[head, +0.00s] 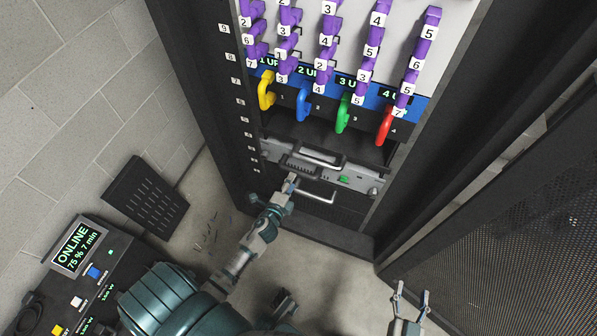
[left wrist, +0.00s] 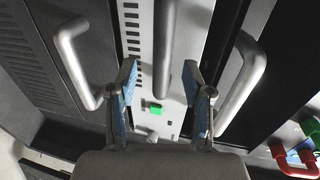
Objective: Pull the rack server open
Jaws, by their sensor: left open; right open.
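The rack server is a grey-fronted unit (head: 362,180) low in the black rack, with a small green part on its face. In the left wrist view its pale front panel (left wrist: 178,118) shows a green button and a grey bar handle (left wrist: 164,50). My left gripper (head: 290,184) is at the left part of the server front. In the left wrist view its blue-padded fingers (left wrist: 161,88) are open on either side of the middle handle's line, and contact cannot be told. My right gripper (head: 411,292) is open and empty, low and right of the rack.
Yellow (head: 266,92), blue (head: 303,103), green (head: 343,113) and red (head: 384,127) handles sit above the server. A perforated door (head: 500,215) stands open at right. A power unit (head: 85,275) stands at lower left. Floor (head: 340,265) before the rack is clear.

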